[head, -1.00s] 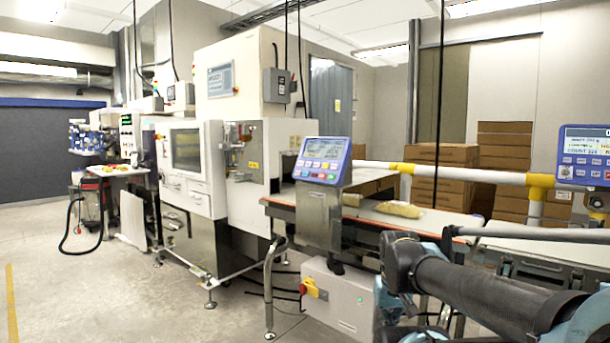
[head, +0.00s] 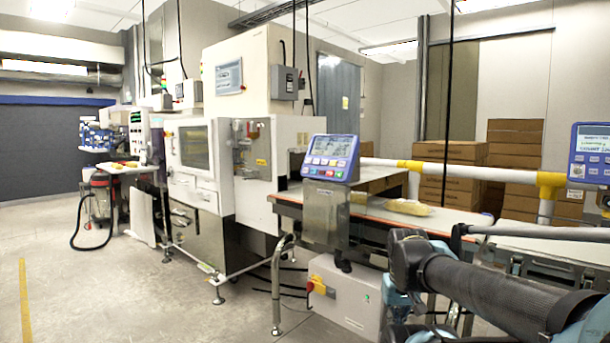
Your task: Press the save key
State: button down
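A blue control panel (head: 330,157) with a lit screen and a row of small coloured keys stands on a steel post beside the conveyor, mid-picture. A second blue panel (head: 590,157) with a screen and keys is cut off by the right edge. The key labels are too small to read, so I cannot tell which key is save. My dark arm link reaches in from the lower right, with its joint below and to the right of the first panel. My gripper is not visible.
A conveyor belt (head: 455,219) carries a yellow bagged product (head: 408,207). A white-and-yellow rail (head: 480,172) runs behind it. A grey cabinet (head: 345,298) with a red-yellow switch sits below the first panel. Cardboard boxes (head: 450,180) are stacked behind. The floor at left is open.

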aim_at(306, 170)
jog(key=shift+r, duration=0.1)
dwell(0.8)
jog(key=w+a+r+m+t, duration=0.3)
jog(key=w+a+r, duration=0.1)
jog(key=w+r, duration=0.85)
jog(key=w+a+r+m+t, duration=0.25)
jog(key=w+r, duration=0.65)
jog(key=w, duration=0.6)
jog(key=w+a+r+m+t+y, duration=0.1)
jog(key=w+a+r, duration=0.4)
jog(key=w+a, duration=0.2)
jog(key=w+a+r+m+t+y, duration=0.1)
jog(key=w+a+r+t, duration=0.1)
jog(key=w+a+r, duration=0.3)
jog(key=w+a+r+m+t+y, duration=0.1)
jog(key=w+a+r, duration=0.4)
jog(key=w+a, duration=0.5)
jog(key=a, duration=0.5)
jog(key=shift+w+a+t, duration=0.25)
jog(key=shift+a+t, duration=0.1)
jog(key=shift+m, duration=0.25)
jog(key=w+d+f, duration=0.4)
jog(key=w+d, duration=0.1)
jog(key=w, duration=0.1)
